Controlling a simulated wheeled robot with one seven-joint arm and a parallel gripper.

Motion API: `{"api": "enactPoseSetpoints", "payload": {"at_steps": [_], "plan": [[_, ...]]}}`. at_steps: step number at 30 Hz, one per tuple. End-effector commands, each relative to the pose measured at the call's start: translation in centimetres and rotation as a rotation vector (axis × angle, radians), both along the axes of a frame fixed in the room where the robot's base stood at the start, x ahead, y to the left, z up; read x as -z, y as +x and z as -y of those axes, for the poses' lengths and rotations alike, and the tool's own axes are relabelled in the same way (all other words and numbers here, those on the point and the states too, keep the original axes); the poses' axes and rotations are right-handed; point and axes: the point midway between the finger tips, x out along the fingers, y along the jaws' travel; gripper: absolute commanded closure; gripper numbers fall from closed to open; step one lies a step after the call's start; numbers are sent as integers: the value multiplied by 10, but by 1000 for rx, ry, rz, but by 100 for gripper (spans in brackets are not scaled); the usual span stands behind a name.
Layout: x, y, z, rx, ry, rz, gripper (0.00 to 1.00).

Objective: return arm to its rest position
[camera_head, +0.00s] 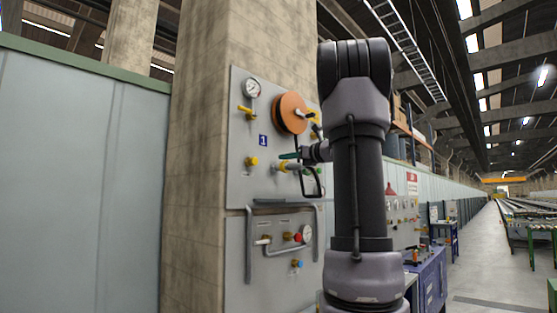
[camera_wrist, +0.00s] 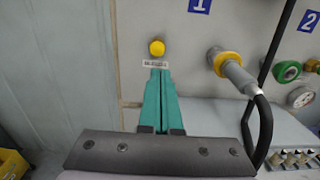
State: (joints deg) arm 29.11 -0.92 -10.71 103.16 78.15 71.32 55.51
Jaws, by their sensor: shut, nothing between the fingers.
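My arm (camera_head: 358,190) stands upright in the right half of the head view, with its elbow high. It hides part of the panel behind it. My gripper (camera_head: 287,156) points left in front of the grey panel, below the orange reel. In the wrist view my gripper (camera_wrist: 161,72) shows as two teal fingers side by side, shut and empty. Their tips appear just below a small label and a yellow knob (camera_wrist: 157,48). Whether they touch the panel cannot be told.
The grey panel (camera_head: 240,180) on a concrete pillar carries a gauge (camera_head: 252,88), the orange reel (camera_head: 291,113) and pipes. A yellow-collared fitting (camera_wrist: 228,64) with a black hose is right of my fingers. A blue cabinet (camera_head: 428,280) stands at right, beside an open aisle (camera_head: 485,245).

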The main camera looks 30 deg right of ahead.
Motion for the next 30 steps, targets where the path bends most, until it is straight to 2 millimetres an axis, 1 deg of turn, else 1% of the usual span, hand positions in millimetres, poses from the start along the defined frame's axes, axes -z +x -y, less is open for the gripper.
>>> {"api": "enactPoseSetpoints", "payload": {"at_steps": [3, 17, 20, 23, 26, 27, 29, 30], "plan": [[0, -3, 1, 0, 0, -1, 100], [0, -3, 1, 0, 0, -1, 100], [3, -5, -6, -11, -25, -7, 100], [14, -15, -36, -55, -130, -29, 100], [39, -37, -88, -145, -345, -59, 100], [53, -50, -111, -193, -457, -68, 100], [76, -74, -145, -276, -642, -73, 100], [92, -92, -165, -337, -772, -68, 100]]}}
